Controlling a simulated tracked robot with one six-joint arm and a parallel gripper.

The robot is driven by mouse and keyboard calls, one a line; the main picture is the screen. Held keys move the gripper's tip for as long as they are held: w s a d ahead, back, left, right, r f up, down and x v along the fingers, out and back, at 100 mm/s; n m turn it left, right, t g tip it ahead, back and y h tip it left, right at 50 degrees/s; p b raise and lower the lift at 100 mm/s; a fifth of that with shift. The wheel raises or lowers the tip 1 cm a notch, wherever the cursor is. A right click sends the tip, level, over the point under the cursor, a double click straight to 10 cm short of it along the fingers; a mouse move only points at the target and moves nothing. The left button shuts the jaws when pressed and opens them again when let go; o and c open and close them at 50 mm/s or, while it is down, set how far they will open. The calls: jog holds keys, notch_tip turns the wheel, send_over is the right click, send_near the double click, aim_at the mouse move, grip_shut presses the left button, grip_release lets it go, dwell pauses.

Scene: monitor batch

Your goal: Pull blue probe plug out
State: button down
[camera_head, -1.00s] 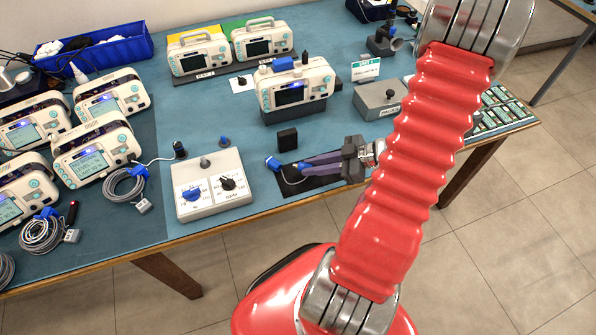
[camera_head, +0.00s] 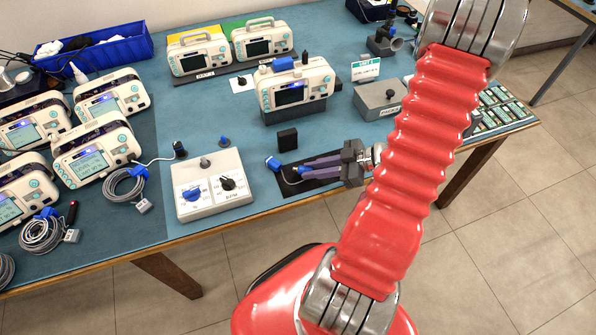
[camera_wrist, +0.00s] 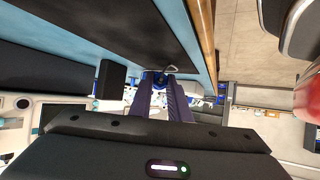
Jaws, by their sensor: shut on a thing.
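My gripper (camera_head: 303,168) reaches in from the right, low over the front of the blue bench, with two long purple-grey fingers. It is shut on a small blue plug (camera_head: 297,170), probably the blue probe plug, at the fingertips. In the wrist view the plug (camera_wrist: 158,78) shows as a bit of blue between the fingertips (camera_wrist: 163,82), mostly hidden by them. A second blue piece (camera_head: 272,163) lies just left of the fingertips, and a pale cable (camera_head: 288,180) loops beside it. I cannot tell whether the held plug is seated in anything.
A dark mat (camera_head: 287,190) lies under the fingers. A small black block (camera_head: 287,138) stands behind them. A grey box with two dials (camera_head: 209,185) is to the left, a monitor (camera_head: 293,84) behind, and a grey box (camera_head: 380,100) back right. The bench's front edge is close.

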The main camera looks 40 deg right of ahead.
jog(key=shift+f, duration=0.7)
jog(key=c, duration=1.6)
grip_release()
jog(key=shift+d+r, duration=0.1)
jog(key=v, duration=1.3)
jog(key=shift+s+d, duration=0.1)
jog(key=shift+s, duration=0.2)
